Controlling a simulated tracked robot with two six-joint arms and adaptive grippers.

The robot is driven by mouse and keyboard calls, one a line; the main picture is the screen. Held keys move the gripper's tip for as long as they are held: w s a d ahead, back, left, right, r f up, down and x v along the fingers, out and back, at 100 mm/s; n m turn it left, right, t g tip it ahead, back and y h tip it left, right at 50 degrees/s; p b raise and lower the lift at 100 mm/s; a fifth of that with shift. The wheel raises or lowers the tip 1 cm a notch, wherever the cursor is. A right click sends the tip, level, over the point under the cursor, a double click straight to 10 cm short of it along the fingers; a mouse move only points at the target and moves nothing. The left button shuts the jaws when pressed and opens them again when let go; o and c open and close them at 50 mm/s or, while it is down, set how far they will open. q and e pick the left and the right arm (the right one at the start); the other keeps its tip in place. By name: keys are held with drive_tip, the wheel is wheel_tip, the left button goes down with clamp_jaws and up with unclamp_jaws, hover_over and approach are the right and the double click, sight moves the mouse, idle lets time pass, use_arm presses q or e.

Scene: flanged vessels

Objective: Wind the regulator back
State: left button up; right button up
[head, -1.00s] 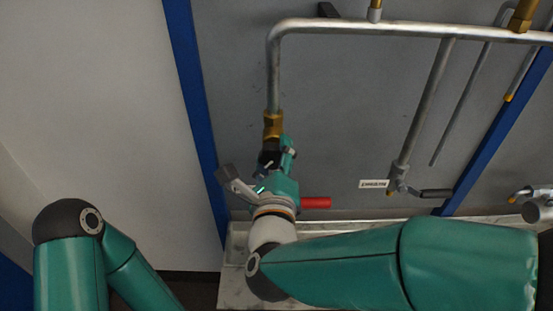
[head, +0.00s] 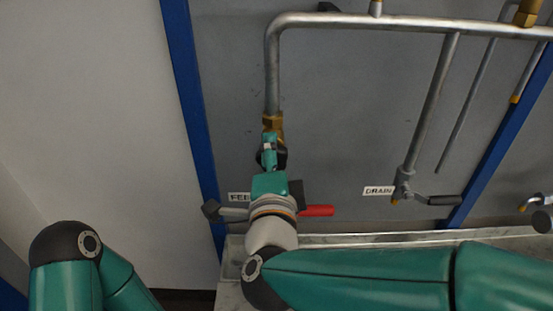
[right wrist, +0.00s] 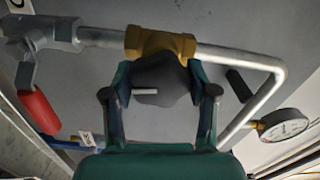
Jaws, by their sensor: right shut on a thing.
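The regulator has a brass body (head: 273,122) on the vertical pipe, with a dark knob (head: 283,156) below it. In the right wrist view the brass body (right wrist: 160,44) is behind the dark knob (right wrist: 160,78), which has a white mark on its front. My right gripper (head: 270,155) is shut on the knob; in the right wrist view its fingers (right wrist: 160,95) are on either side of it. In the head view the gripper covers part of the knob. My left arm is at the bottom left; its gripper is out of view.
A red handle (head: 317,210) is just right of my right wrist, with a partly covered FEED label (head: 239,197) to the left. A DRAIN label (head: 378,191) and grey-handled valve (head: 403,187) are farther right. The right wrist view shows a round gauge (right wrist: 283,125).

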drive_tip(key=n, duration=0.4)
drive_tip(key=shift+a+f, duration=0.15)
drive_tip(key=shift+f, duration=0.15)
drive_tip(key=n+p, duration=0.1)
drive_tip(key=n, duration=0.3)
drive_tip(key=shift+n+p, duration=0.3)
drive_tip(key=shift+p, duration=0.05)
drive_tip(key=n+p, duration=0.1)
drive_tip(key=n, duration=0.3)
drive_tip(key=shift+p, duration=0.35)
drive_tip(key=n+p, duration=0.1)
drive_tip(key=n, duration=0.3)
drive_tip(key=shift+p, duration=0.35)
drive_tip(key=n+p, duration=0.2)
drive_tip(key=n, duration=0.2)
drive_tip(key=shift+n, duration=0.3)
drive_tip(key=n+p, duration=0.2)
drive_tip(key=n, duration=0.2)
drive_tip(key=shift+s+n, duration=0.1)
drive_tip(key=shift+n, duration=0.2)
drive_tip(key=n+p, duration=0.2)
drive_tip(key=n, duration=0.2)
drive_tip(key=shift+f+n+p, duration=0.1)
drive_tip(key=shift+n+p, duration=0.7)
drive_tip(key=shift+n, duration=1.2)
